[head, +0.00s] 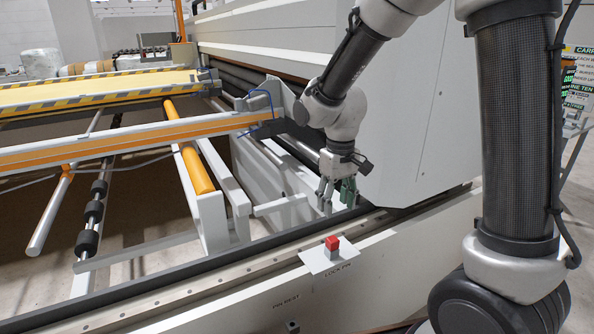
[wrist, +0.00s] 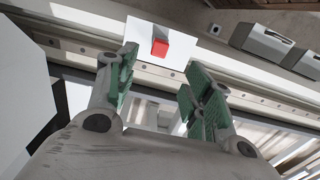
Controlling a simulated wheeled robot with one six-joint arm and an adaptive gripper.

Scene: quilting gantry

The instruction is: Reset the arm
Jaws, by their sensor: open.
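My gripper (head: 337,190) hangs from my arm, fingers down, over the machine's front rail in the head view. Its green-padded fingers stand apart with nothing between them; the wrist view shows the open gap of the gripper (wrist: 155,85) too. A red block (head: 332,243) sits on a white plate (head: 316,262) marked LOCK PIN, in front of and below the gripper, apart from it. In the wrist view the red block (wrist: 160,47) on its white plate (wrist: 180,45) shows beyond the fingertips.
The grey machine housing (head: 400,130) stands right beside my gripper. An orange-edged beam (head: 130,140) and an orange roller (head: 190,150) lie to the left. The long front rail (head: 200,290) runs below. Two grey boxes (wrist: 268,47) show at the wrist view's upper right.

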